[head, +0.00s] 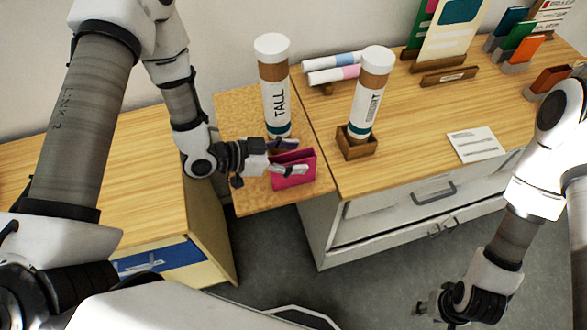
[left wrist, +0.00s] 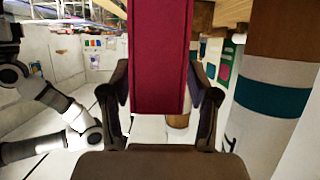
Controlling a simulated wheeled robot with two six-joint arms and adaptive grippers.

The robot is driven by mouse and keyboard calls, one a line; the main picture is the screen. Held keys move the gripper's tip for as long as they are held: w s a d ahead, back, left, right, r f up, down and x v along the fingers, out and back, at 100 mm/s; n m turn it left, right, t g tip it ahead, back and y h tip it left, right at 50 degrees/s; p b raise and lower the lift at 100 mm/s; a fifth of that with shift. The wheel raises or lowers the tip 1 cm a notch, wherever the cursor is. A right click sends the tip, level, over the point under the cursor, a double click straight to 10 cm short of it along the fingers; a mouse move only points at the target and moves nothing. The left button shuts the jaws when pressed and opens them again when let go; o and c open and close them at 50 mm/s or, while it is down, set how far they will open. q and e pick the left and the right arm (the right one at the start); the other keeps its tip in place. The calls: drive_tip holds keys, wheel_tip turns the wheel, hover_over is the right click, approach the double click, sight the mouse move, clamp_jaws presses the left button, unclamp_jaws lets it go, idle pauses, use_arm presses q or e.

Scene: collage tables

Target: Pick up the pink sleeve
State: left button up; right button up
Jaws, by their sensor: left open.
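The pink sleeve (head: 294,171), an open-topped magenta holder, stands on the cork-topped side table (head: 233,122) near its front edge. My left gripper (head: 290,157) is open and reaches in from the left, with its fingers at the sleeve's left part. In the left wrist view the sleeve (left wrist: 159,60) lies between the two spread fingers, with a small gap visible on each side. My right gripper (head: 440,304) is low at the bottom right, away from the tables; its jaws are too small and dark to judge.
A tube marked TALL (head: 273,90) stands just behind the sleeve. Another tube (head: 369,95) stands in a wooden holder (head: 356,146) to the right.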

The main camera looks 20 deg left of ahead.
use_arm(q)
drive_tip(key=shift+s+d+r, duration=0.1)
drive_tip(key=shift+s, duration=0.15)
drive_tip(key=shift+w, duration=0.2)
clamp_jaws()
drive_tip(key=shift+s, duration=0.1)
